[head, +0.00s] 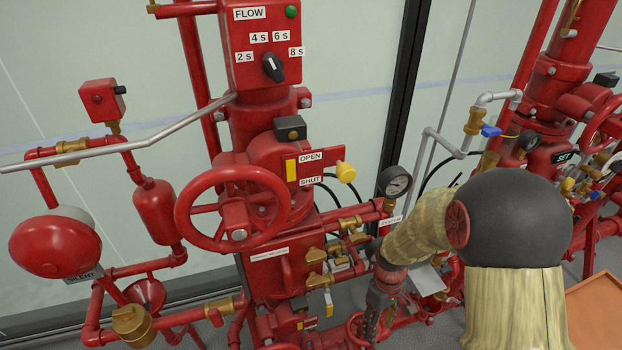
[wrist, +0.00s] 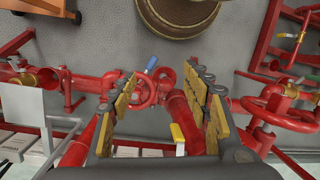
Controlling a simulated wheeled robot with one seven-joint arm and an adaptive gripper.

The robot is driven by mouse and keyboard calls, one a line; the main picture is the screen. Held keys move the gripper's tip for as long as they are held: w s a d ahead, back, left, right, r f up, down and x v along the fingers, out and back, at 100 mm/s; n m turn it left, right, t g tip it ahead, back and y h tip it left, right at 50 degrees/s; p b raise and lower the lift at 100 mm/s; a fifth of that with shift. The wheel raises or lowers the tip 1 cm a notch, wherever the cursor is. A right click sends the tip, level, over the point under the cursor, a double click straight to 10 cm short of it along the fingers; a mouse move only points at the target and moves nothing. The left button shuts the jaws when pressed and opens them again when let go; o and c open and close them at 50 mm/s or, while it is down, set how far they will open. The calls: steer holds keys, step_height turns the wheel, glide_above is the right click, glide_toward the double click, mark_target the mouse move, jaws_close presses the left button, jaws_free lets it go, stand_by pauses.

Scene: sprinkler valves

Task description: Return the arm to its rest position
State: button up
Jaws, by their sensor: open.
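My gripper (wrist: 160,105) is open and empty in the wrist view, its two yellow-padded fingers spread apart. Between and beyond the fingers are a small red handwheel (wrist: 143,92), a blue-handled valve (wrist: 151,64) and a yellow handle (wrist: 178,138). In the head view my arm (head: 515,240) stands at the lower right, with the forearm (head: 420,237) pointing left and down in front of the red pipework. The gripper end (head: 378,300) hangs low there, dark against the pipes, and its fingers are hard to make out.
A large red handwheel (head: 233,210) and a FLOW box (head: 263,45) are on the valve column left of my arm. A pressure gauge (head: 396,182) sits close to my forearm. A second valve set (head: 560,125) stands at the right. An orange-brown surface (head: 598,310) lies at lower right.

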steer(key=s+r+m+t, duration=0.2)
steer(key=s+r, duration=0.1)
steer(key=r, duration=0.8)
steer(key=s+r+m+t, duration=0.2)
steer(key=s+r+t, duration=0.1)
steer(key=r, duration=0.8)
steer(key=s+r+m+t, duration=0.2)
steer(key=s+r, duration=0.3)
steer(key=r, duration=0.6)
steer(key=shift+s+t, duration=0.2)
steer(key=shift+t, duration=0.3)
